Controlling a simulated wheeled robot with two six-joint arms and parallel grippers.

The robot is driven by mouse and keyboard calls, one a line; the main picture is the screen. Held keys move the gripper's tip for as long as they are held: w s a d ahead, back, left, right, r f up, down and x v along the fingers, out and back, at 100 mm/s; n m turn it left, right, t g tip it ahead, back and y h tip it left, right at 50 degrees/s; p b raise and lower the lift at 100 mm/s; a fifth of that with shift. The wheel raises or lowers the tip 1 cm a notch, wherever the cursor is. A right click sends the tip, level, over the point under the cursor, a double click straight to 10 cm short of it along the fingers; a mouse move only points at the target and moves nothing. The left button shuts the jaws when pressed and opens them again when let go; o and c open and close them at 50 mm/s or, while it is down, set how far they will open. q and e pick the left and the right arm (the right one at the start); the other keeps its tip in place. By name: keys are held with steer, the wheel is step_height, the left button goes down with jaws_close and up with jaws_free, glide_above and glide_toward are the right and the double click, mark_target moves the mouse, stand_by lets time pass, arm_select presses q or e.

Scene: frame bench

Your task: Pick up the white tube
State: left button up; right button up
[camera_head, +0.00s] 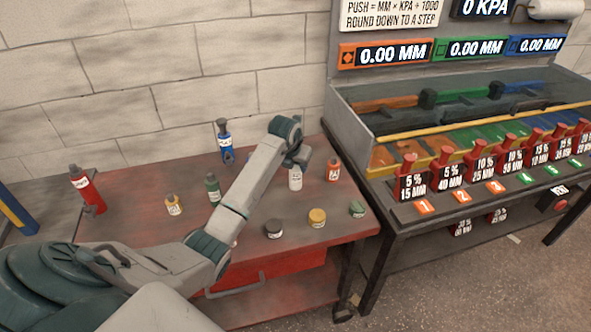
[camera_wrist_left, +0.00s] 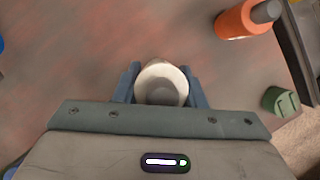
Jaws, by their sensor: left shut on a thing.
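The white tube (camera_head: 295,180) stands upright on the red bench top in the head view, with its upper part hidden by my left gripper (camera_head: 296,160). In the left wrist view the white tube (camera_wrist_left: 161,84) shows from above as a round pale shape. My left gripper (camera_wrist_left: 161,90) has one blue-grey finger on each side of it and is shut on it. I cannot tell for sure whether its base touches the bench. My right gripper is in neither view.
On the red bench (camera_head: 130,222) stand an orange tube (camera_head: 333,170) close to the right, a green jar (camera_head: 357,209), a yellow jar (camera_head: 317,218), a dark jar (camera_head: 273,229), a green bottle (camera_head: 213,187), a blue tube (camera_head: 225,140) and a red bottle (camera_head: 87,190).

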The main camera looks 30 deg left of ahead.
arm_select(q)
steer(key=shift+r+b, duration=0.3)
steer(key=shift+r, duration=0.2)
step_height(320, 180, up, 2)
steer(key=shift+w+r+b, duration=0.1)
steer(key=shift+r+b, duration=0.05)
steer(key=shift+b, duration=0.5)
steer(key=s+a+r+b, duration=0.1)
steer(key=s+b, duration=0.2)
steer(key=s, duration=1.3)
steer(key=shift+r+b, duration=0.35)
steer(key=shift+b, duration=0.05)
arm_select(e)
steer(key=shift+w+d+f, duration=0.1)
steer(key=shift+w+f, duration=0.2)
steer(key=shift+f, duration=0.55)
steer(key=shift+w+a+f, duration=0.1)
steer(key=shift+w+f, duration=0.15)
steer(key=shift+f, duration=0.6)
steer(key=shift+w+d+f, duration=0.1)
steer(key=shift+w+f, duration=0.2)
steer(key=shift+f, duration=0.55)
